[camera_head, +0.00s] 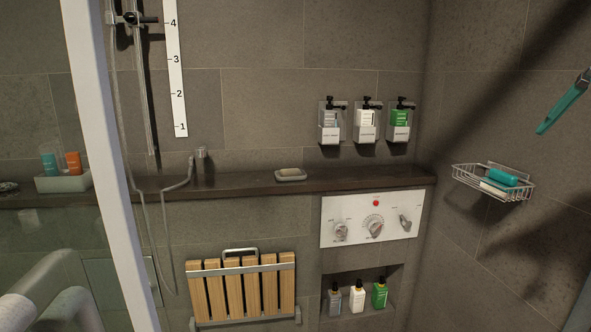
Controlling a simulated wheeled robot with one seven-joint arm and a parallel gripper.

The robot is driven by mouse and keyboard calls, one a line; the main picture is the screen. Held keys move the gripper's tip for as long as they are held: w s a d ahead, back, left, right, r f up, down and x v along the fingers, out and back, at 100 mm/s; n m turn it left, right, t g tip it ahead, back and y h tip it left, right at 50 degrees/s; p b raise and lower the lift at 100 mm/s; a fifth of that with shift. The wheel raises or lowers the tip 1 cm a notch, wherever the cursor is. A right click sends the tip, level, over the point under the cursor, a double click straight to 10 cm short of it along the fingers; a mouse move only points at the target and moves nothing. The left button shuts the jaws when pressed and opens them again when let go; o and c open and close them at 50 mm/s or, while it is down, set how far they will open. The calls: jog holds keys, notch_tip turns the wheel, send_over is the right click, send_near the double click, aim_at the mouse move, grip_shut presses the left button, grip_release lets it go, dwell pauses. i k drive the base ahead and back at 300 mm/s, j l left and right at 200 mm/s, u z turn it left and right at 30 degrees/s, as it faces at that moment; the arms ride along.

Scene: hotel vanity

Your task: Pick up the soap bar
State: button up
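A pale soap bar (290,171) lies in a small grey dish (291,177) on the dark stone ledge, near the middle of the view. It is small here, and the dish rim hides its lower edge. A wire basket (489,195) on the right wall holds a teal item (502,176) and a flat whitish piece (495,187); I cannot tell if the whitish piece is also soap. My gripper is not in view, so its opening and contents do not show.
The ledge (240,183) is bare around the dish. Three dispensers (366,123) hang above it to the right, with a control panel (355,228) below. A slatted folding seat (240,290) is lower. A hose (165,235) and white post (105,130) stand left.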

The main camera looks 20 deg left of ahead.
aim_at(291, 172)
jog(key=u, duration=1.1)
